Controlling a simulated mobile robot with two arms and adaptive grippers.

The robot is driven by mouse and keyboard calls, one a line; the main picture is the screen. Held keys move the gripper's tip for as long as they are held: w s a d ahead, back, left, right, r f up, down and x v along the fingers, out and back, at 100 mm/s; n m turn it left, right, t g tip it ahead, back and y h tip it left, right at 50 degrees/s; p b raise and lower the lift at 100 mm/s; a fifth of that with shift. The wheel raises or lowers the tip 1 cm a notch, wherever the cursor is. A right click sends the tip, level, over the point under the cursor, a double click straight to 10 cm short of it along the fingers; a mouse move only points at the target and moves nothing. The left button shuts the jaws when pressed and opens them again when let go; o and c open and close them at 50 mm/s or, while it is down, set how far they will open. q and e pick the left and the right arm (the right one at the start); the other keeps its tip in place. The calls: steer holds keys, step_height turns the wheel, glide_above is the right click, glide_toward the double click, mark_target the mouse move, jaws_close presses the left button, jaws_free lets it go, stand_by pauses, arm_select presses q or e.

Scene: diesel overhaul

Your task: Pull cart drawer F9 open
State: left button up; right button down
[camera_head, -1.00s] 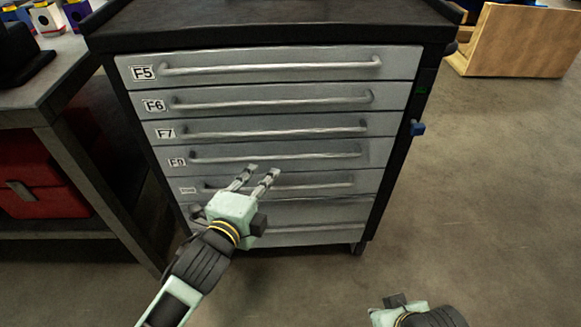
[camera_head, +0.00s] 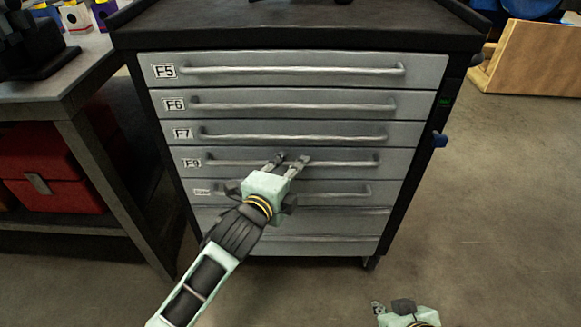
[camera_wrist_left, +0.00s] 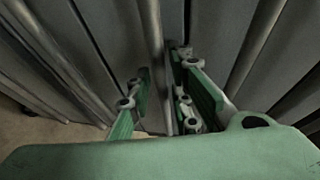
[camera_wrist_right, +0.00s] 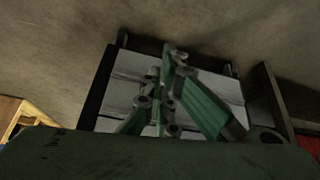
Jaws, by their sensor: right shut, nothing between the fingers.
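The cart (camera_head: 440,40) has a stack of grey drawers with bar handles. The fourth drawer (camera_head: 395,163) has a blurred label (camera_head: 192,163) that looks like F9. Its front looks level with the others. My left gripper (camera_head: 291,160) is open, with its fingertips at that drawer's handle (camera_head: 345,161). In the left wrist view a handle bar (camera_wrist_left: 152,50) runs between the spread fingers (camera_wrist_left: 165,95); contact cannot be told. My right gripper (camera_head: 378,307) is low at the picture's bottom edge, partly cut off. The right wrist view shows its fingers (camera_wrist_right: 168,85) shut and empty.
Drawers F5 (camera_head: 425,70), F6 and F7 are above; more drawers are below, partly hidden by my left arm. A workbench (camera_head: 60,85) with a red box (camera_head: 55,180) stands at left. A wooden crate (camera_head: 535,60) is at back right. Floor in front is clear.

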arm_select(q)
steer(key=shift+c, duration=0.4)
jaws_close()
